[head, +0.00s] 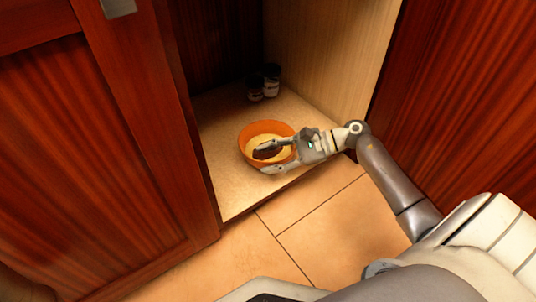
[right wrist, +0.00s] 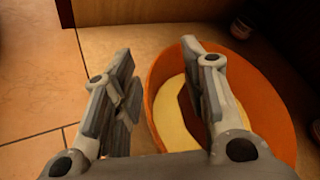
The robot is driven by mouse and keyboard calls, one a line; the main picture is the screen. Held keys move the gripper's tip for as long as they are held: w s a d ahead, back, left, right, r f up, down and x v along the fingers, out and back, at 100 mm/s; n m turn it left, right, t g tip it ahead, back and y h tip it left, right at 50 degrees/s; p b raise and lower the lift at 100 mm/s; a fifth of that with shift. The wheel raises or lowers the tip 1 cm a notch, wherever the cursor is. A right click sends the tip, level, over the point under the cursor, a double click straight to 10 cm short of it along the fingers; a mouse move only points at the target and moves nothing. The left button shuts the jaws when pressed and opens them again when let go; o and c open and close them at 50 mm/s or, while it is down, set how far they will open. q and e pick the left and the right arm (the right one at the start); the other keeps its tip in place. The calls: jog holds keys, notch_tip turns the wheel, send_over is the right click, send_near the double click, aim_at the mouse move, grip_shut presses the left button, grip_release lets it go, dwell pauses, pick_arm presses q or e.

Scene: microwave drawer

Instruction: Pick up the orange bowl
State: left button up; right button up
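The orange bowl (head: 246,139) stands upright on the cabinet floor, near its front edge. Its inside shows pale yellow with a dark brown patch; I cannot tell what the patch is. My right gripper (head: 266,161) reaches in from the right and is at the bowl's near right side. In the right wrist view the gripper (right wrist: 160,75) is open, and the rim of the bowl (right wrist: 265,105) passes between its fingers. One finger is over the bowl's inside, the other outside it. Contact cannot be told. My left gripper is not in view.
Two small dark jars (head: 271,80) stand behind the bowl at the back of the cabinet. A red-brown wooden door (head: 110,150) is on the left, and another wooden panel (head: 460,100) is on the right. The tiled floor (head: 310,225) in front is clear.

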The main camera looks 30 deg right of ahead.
jog(key=shift+w+a+f, duration=0.2)
jog(key=shift+a, duration=0.25)
jog(key=shift+c, duration=0.5)
grip_shut()
jog(key=shift+r, duration=0.2)
